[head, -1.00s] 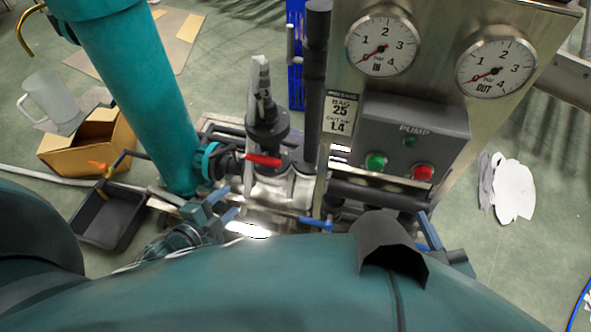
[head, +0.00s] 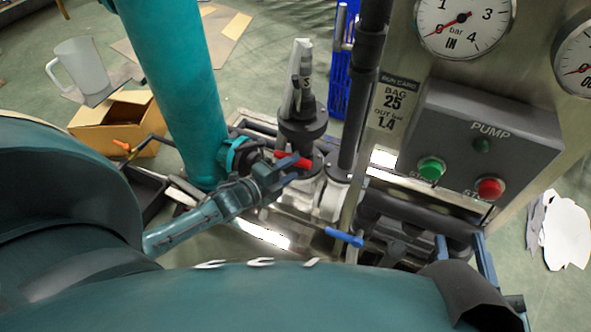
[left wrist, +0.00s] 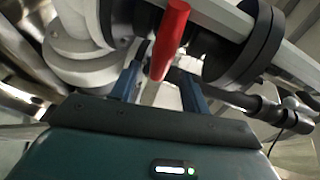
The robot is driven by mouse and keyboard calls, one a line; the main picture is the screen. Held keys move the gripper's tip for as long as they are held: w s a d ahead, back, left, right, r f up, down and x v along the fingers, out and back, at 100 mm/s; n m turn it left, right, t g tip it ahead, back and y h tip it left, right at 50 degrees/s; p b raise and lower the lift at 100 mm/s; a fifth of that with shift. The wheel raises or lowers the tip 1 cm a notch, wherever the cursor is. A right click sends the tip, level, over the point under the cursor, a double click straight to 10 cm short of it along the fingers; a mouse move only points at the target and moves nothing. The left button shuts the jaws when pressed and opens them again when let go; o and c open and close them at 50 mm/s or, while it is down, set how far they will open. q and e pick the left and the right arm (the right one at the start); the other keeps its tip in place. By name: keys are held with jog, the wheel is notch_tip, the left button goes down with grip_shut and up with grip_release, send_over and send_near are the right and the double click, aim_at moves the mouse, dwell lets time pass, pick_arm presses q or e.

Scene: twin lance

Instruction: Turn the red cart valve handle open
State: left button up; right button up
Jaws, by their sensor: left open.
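The red valve handle (head: 293,160) sits on the cart's pipework, beside the teal collar of the big teal pipe. In the left wrist view the red handle (left wrist: 168,40) points down toward my left gripper (left wrist: 160,88). The fingers are apart, one to each side of the handle's lower end. In the head view my left gripper (head: 279,177) is right at the handle and partly overlaps the fittings around it. I cannot tell whether the fingers touch the handle. My right gripper (head: 464,255) is at the lower right, its two blue fingers apart, with nothing seen between them.
A blue handle (head: 345,237) sits low on the cart. The pump box (head: 480,145) with green and red buttons and pressure gauges (head: 465,25) stand right. The teal pipe (head: 175,90) rises close left of my left gripper.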

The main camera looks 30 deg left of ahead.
pick_arm(q)
jog(key=shift+x, duration=1.1)
jog(key=c, duration=1)
